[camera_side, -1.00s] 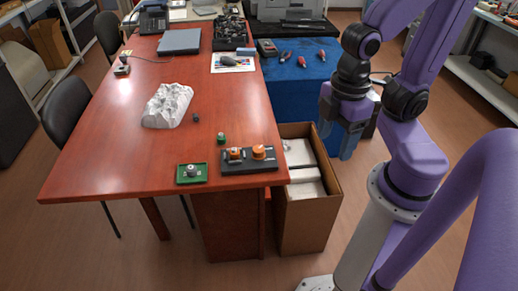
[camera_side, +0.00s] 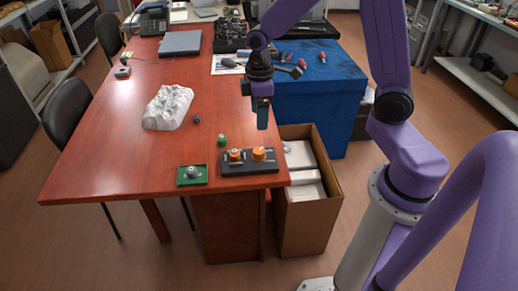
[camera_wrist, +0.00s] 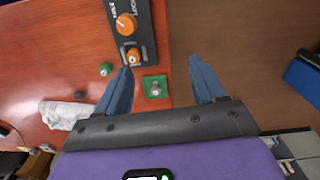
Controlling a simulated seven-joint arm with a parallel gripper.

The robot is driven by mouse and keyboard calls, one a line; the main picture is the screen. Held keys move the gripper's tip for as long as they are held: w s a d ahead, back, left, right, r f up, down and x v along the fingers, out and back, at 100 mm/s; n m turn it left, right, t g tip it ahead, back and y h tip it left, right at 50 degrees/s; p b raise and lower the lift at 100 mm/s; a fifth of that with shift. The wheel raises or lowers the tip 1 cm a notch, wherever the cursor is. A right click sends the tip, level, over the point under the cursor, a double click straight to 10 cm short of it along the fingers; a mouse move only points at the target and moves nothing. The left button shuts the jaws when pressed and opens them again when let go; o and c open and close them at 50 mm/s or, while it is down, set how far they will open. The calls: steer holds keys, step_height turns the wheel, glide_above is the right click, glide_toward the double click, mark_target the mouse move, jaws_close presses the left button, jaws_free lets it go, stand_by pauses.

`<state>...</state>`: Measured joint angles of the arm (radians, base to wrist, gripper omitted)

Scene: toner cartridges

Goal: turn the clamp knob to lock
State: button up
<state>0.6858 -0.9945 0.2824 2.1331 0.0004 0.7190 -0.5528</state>
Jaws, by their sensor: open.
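A black fixture (camera_side: 237,168) lies near the front right corner of the red table. It carries two orange parts: a larger round knob (camera_side: 259,153) on the right and a smaller orange piece (camera_side: 235,155) on the left. In the wrist view the larger knob (camera_wrist: 126,24) has a white mark and printed labels too small to read surely; the smaller piece (camera_wrist: 133,55) sits beside it. I cannot tell the knob's lock state. My gripper (camera_side: 262,123) points down above and behind the fixture, apart from it. Its fingers (camera_wrist: 160,65) are spread and empty.
A green tray (camera_side: 183,181) with a grey part stands left of the fixture, and a small green piece (camera_side: 221,141) behind it. A white moulded block (camera_side: 167,107) lies farther left. An open cardboard box (camera_side: 305,220) stands beyond the table's right edge.

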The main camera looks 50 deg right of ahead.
glide_above(259, 151)
step_height(259, 151, down, 4)
steer(key=shift+m, duration=0.4)
step_height(259, 151, down, 17)
steer(key=shift+d+f, duration=0.1)
steer(key=c, duration=1.1)
